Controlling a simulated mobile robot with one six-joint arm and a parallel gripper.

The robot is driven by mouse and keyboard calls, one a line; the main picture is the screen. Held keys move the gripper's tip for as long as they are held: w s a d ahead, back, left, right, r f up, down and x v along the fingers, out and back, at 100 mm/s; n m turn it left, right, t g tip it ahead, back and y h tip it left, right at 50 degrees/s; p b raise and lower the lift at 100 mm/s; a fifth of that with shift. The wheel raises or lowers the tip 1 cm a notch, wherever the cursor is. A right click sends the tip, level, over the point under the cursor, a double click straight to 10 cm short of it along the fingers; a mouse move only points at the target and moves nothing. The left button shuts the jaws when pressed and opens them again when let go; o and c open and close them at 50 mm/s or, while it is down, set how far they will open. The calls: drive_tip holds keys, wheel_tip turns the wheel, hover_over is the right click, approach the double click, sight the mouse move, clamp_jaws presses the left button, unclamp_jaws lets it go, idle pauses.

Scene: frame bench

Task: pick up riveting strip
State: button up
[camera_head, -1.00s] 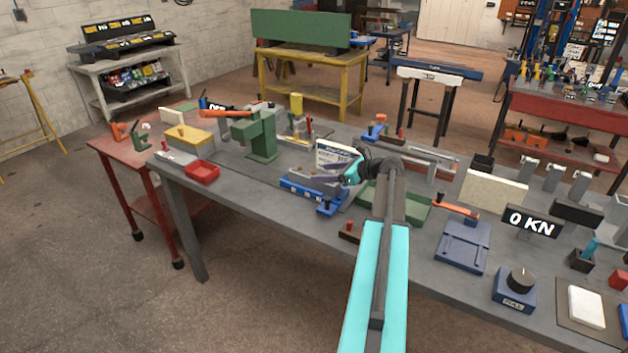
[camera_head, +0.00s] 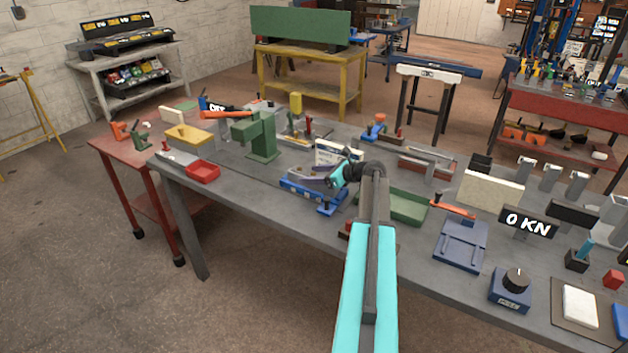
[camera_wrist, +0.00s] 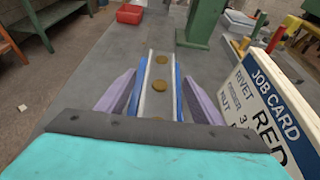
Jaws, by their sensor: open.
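The riveting strip (camera_wrist: 160,72) is a pale grey metal strip with round brass-coloured rivets. In the wrist view it lies lengthwise in a blue fixture (camera_wrist: 180,94). My gripper (camera_wrist: 160,92) is open, with one purple finger on each side of the strip. I cannot tell whether the fingers touch the fixture. The near end of the strip is hidden by my gripper's body. In the head view the blue fixture (camera_head: 300,190) sits on the grey bench, with my gripper over it, and the strip is hard to make out.
A white job card (camera_wrist: 262,105) stands close to the right of my gripper. A green press (camera_head: 262,138) and a red tray (camera_head: 203,172) are further left on the bench (camera_head: 235,205). A green tray (camera_head: 405,208) lies to the right of the fixture.

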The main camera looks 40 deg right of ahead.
sight(313, 174)
idle(0.3)
drive_tip(key=c, duration=1.5)
drive_tip(key=shift+r, duration=0.25)
drive_tip(key=shift+r+b, duration=1.3)
drive_tip(key=shift+r, duration=3.55)
